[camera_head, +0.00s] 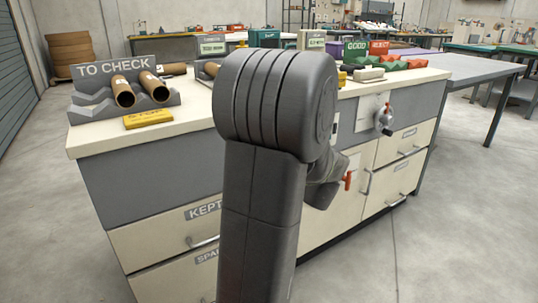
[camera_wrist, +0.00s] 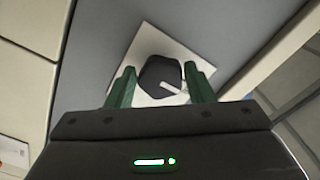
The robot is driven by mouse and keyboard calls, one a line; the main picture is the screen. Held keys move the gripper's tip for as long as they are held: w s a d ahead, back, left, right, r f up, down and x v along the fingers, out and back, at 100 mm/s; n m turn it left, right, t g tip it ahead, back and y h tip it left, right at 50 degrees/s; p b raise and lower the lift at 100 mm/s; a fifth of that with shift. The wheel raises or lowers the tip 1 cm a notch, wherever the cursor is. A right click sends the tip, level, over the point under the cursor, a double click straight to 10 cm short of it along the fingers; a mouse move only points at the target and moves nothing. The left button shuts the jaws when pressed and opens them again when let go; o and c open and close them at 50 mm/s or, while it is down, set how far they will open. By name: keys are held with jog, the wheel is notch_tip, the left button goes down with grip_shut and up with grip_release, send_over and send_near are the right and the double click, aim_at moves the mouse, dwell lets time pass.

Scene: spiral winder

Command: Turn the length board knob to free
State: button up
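In the wrist view, a dark, many-sided knob (camera_wrist: 158,74) with a pale pointer mark is on a white square plate (camera_wrist: 147,38) on a grey panel. The pointer is toward the lower right of the knob. My gripper (camera_wrist: 159,69) faces the knob, with one green finger on each side of it. The fingers are apart, with narrow gaps to the knob showing; I cannot tell how deep they reach around it. In the head view my arm hides the gripper and this knob.
A workbench (camera_head: 113,142) with drawers carries a TO CHECK rack (camera_head: 88,108) with brown tubes and a yellow block (camera_head: 148,119). A crank-like fitting (camera_head: 384,119) and a red handle (camera_head: 348,181) stick out of its front. Open floor lies at the right.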

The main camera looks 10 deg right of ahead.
jog(key=shift+o, duration=1.1)
jog(key=p+v, duration=0.2)
jog(key=v, duration=1.1)
jog(key=shift+s+d+p, duration=0.15)
jog(key=shift+s+p, duration=0.15)
jog(key=shift+s, duration=0.05)
jog(key=shift+w, duration=0.1)
jog(key=b+x, duration=0.2)
jog(key=x, duration=1.1)
jog(key=shift+w+b, duration=0.3)
